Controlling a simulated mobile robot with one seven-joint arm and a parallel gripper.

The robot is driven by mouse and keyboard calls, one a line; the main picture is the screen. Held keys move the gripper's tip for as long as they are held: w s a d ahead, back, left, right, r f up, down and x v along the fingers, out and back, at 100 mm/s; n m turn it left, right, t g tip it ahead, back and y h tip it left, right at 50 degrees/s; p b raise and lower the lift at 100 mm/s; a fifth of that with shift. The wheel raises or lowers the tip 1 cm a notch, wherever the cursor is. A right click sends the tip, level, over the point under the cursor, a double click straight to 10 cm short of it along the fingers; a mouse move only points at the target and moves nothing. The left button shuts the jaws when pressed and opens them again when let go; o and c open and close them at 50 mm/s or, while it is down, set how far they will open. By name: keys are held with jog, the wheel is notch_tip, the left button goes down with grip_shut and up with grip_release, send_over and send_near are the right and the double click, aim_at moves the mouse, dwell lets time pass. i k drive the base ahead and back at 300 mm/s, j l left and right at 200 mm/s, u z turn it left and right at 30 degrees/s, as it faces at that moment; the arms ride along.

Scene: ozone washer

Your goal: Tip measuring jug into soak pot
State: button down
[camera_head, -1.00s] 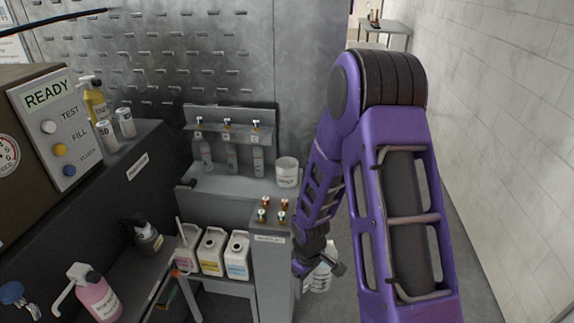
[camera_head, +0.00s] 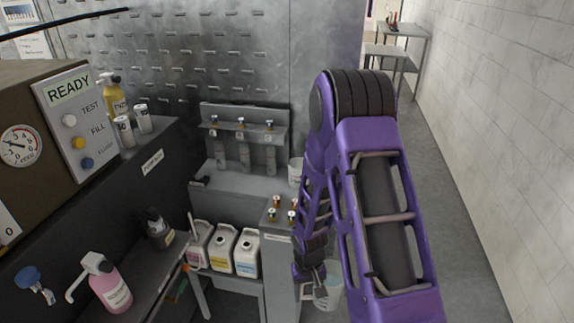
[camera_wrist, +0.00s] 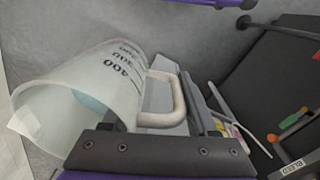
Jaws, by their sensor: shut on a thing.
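The measuring jug (camera_wrist: 60,105) is a clear, pale vessel with dark markings such as 400 and 300. My gripper (camera_wrist: 160,132) is shut on its handle (camera_wrist: 164,95) in the wrist view. A pale bluish patch shows inside the jug; I cannot tell whether it is liquid. In the head view the jug (camera_head: 328,292) hangs low, beside the grey bench, below my gripper (camera_head: 311,284). A white pot (camera_head: 295,170), likely the soak pot, stands on the bench's right end. My arm hides much of it, and the jug is lower and apart from it.
Small valves (camera_head: 278,203) stand on a post at the bench front. Several white jugs (camera_head: 222,249) sit on a low shelf to the left. A pink pump bottle (camera_head: 105,283) stands on the left counter. The aisle floor (camera_head: 450,220) on the right is clear.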

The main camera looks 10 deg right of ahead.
aim_at(295, 165)
jog(key=i+l+u, duration=0.15)
jog(key=l+u, duration=0.15)
jog(key=u, duration=0.2)
jog(key=i+l+u, duration=0.2)
jog(key=l, duration=0.2)
jog(key=l+u, duration=0.15)
jog(key=l, duration=0.25)
jog(key=i+l+u, duration=0.1)
jog(key=l, duration=1.05)
jog(key=i+l+u, duration=0.1)
jog(key=l, duration=1.05)
